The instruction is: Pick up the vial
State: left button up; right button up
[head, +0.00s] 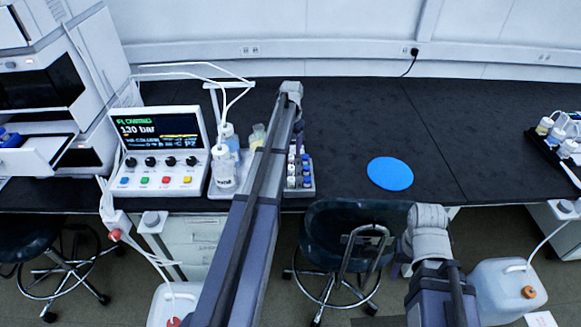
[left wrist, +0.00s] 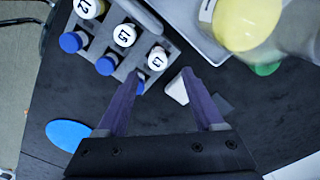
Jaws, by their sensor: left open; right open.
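In the left wrist view, my left gripper (left wrist: 160,84) is open, with its two fingers pointing toward a grey rack (left wrist: 88,66). Several vials stand in the rack. Some have white numbered caps (left wrist: 125,35) and some have blue caps (left wrist: 106,65). One blue-capped vial (left wrist: 141,82) is close to the left fingertip. A small white object (left wrist: 177,90) shows beside the right fingertip; I cannot tell what it is. Nothing is visibly gripped. In the head view the vial rack (head: 308,190) is partly hidden behind my left arm. My right gripper is not clearly visible.
A bottle with a yellow top (left wrist: 248,20) stands near the rack. White-capped bottles (head: 222,168) and a pump control box (head: 158,150) are to the left. A blue disc (head: 390,173) lies on the black bench (head: 345,120), with clear bench around it. A stool (head: 350,225) stands in front.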

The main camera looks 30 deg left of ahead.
aim_at(290, 156)
pick_arm(q)
jog(key=shift+s+f+b, duration=0.25)
jog(key=shift+f+b, duration=0.8)
jog(key=shift+f, duration=0.1)
jog(key=shift+s+f+b, duration=0.2)
jog(key=shift+f+b, duration=0.8)
jog(key=shift+f, duration=0.15)
jog(key=shift+f+b, duration=0.55)
jog(key=shift+r, duration=0.1)
grip_shut()
